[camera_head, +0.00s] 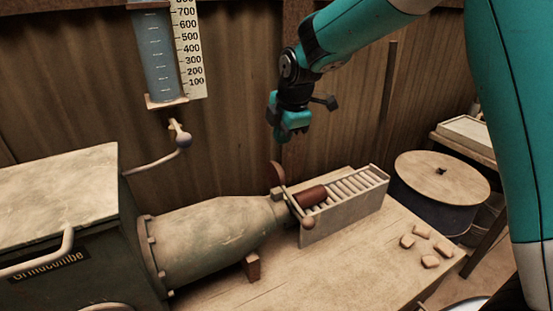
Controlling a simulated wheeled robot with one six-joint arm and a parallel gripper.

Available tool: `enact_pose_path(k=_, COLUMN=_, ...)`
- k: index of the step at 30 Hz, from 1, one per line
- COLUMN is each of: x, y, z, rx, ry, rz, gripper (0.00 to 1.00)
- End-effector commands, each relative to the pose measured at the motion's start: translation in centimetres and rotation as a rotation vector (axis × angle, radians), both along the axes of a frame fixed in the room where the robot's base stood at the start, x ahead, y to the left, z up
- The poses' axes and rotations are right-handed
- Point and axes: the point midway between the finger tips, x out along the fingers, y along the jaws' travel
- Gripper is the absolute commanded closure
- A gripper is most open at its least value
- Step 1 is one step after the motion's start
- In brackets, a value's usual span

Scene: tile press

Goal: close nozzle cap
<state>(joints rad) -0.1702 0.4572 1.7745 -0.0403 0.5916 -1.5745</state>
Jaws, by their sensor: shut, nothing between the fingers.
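The metal nozzle (215,233) tapers right from the dark green press (65,205). A reddish-brown disc (277,174), which looks like the nozzle cap, stands up above the nozzle's tip, off to the side of the outlet. A thin bar runs from near it down across the tip to a round brown knob (308,222). A reddish-brown clay piece (312,195) lies just beyond the outlet; the outlet face itself is hidden. My gripper (284,138) is shut and empty, pointing down in the air above the disc and apart from it.
A roller track (345,208) continues right from the nozzle on the wooden table (240,290). Several small clay pieces (430,261) lie at the table's right. A lidded drum (442,178) stands behind. A gauge (188,45) hangs on the wall.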

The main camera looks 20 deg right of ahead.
Motion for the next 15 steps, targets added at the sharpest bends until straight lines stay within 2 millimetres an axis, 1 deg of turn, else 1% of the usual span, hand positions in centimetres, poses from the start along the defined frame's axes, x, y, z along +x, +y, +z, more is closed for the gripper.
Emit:
enact_pose_path(k=1, x=0.3, y=0.1, z=-1.1, rx=-0.001, ry=0.007, rz=0.000, gripper=1.00)
enact_pose_path(k=6, x=1.4, y=0.4, z=-4.5, rx=0.000, ry=0.005, rz=0.000, gripper=1.00)
enact_pose_path(k=12, x=2.3, y=0.7, z=-7.3, rx=0.001, ry=0.003, rz=-0.001, gripper=1.00)
enact_pose_path(k=15, x=2.6, y=0.8, z=-8.2, rx=0.001, ry=0.001, rz=-0.001, gripper=1.00)
